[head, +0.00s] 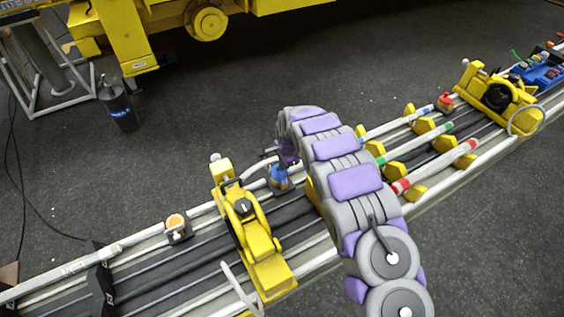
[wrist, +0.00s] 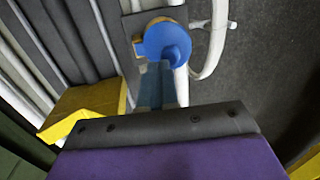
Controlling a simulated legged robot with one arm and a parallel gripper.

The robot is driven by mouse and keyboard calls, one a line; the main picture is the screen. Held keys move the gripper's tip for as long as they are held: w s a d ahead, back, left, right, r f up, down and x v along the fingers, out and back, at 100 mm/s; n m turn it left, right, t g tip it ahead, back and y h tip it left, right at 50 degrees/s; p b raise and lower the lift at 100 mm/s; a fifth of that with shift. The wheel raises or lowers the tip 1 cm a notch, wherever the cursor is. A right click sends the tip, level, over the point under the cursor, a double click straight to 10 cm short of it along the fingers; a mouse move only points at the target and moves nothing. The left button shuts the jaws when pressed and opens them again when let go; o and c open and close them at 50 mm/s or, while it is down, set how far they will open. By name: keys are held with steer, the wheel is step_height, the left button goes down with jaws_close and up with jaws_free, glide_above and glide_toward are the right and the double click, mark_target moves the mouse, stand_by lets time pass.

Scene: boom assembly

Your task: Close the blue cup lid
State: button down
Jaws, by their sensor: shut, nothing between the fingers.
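The blue cup lid (wrist: 168,42) is a round blue piece on the rail in the wrist view, just ahead of my gripper (wrist: 156,70). In the head view a small blue cup (head: 279,180) stands on the boom's far rail. My gripper (head: 280,160) reaches down beside it, partly hidden by my curved arm. The jaws are shut and empty, and their tip is close to the lid's lower edge. I cannot tell whether they touch, or whether the lid is fully seated.
A yellow clamp-like block (head: 246,225) sits on the boom left of the cup. An orange-topped cup (head: 178,224) stands farther left. Yellow brackets with coloured rods (head: 430,135) lie to the right. A white curved handle (wrist: 212,40) shows right of the lid.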

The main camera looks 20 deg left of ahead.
steer(key=shift+w+a+f, duration=0.1)
steer(key=shift+w+a, duration=0.05)
steer(key=shift+a, duration=0.1)
steer(key=shift+w+a+f+g+h, duration=0.15)
steer(key=shift+a+f+g+h, duration=0.15)
steer(key=shift+a, duration=0.25)
steer(key=shift+w+a+f+g+h, duration=0.1)
steer(key=shift+a+g+h, duration=0.1)
steer(key=shift+a+h, duration=0.3)
steer(key=shift+w+a+b, duration=0.1)
steer(key=shift+b, duration=0.25)
steer(key=shift+w+d+f+b, duration=0.1)
steer(key=shift+w+d+b, duration=0.05)
steer(key=shift+d+b, duration=0.2)
steer(key=shift+w, duration=0.15)
steer(key=shift+w+a+f+b, duration=0.25)
steer(key=shift+a+f, duration=0.1)
steer(key=shift+a, duration=0.25)
steer(key=shift+w+a+f+b, duration=0.2)
steer(key=shift+a+f, duration=0.15)
steer(key=shift+a, duration=0.25)
steer(key=shift+d, duration=0.4)
steer(key=shift+a, duration=0.15)
